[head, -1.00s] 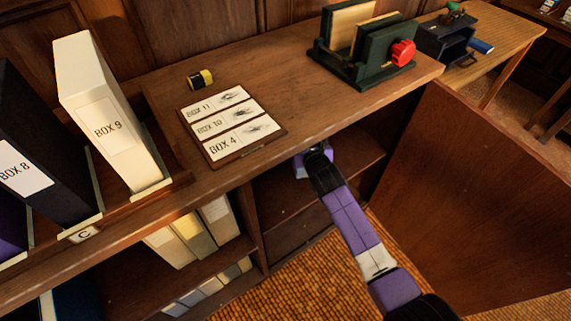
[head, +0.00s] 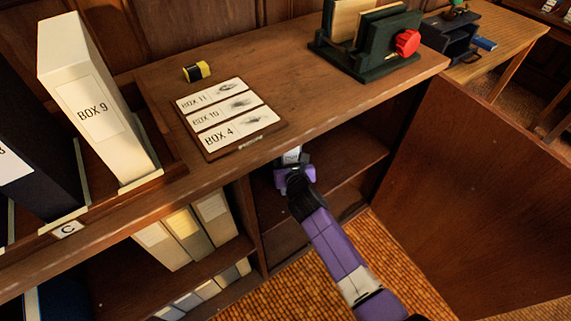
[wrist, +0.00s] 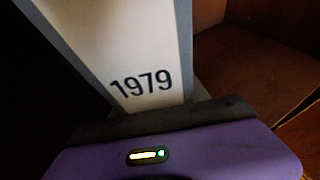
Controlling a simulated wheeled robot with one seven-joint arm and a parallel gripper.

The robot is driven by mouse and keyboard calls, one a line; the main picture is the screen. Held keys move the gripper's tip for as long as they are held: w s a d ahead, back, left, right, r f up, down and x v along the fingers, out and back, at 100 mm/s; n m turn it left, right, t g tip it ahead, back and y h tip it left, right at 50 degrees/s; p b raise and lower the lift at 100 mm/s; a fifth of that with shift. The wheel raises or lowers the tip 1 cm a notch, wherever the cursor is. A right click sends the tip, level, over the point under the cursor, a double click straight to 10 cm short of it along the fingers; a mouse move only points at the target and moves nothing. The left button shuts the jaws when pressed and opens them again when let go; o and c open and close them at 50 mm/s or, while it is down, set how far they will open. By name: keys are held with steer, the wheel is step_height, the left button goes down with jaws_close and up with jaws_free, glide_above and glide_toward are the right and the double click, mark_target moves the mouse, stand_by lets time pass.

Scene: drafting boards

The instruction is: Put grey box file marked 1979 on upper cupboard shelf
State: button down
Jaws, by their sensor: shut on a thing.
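The grey box file (wrist: 95,40) fills the upper part of the wrist view, with a pale label reading 1979 and grey edges. My gripper (wrist: 165,118) is shut on it at the bottom of the label. In the head view my gripper (head: 292,166) is inside the open cupboard, under the worktop's front edge. Only a small pale patch of the file shows beyond it there; the worktop and gripper hide the rest. The upper cupboard shelf (head: 345,165) is partly visible right of my gripper. I cannot tell whether the file touches it.
The cupboard door (head: 470,190) stands open on the right. Pale files (head: 180,238) fill the left compartment beyond a divider (head: 246,222). The worktop (head: 300,95) above carries a label board (head: 228,118), a yellow-black roll (head: 197,71) and a green press (head: 370,45).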

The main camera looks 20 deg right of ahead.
steer(key=shift+a+f, duration=0.2)
steer(key=shift+f, duration=0.4)
steer(key=c, duration=0.6)
jaws_free()
steer(key=shift+f, duration=0.2)
steer(key=p+v, duration=0.4)
steer(key=v, duration=0.8)
steer(key=shift+s+d+r+p, duration=0.1)
steer(key=shift+r+p, duration=0.05)
steer(key=shift+p, duration=0.2)
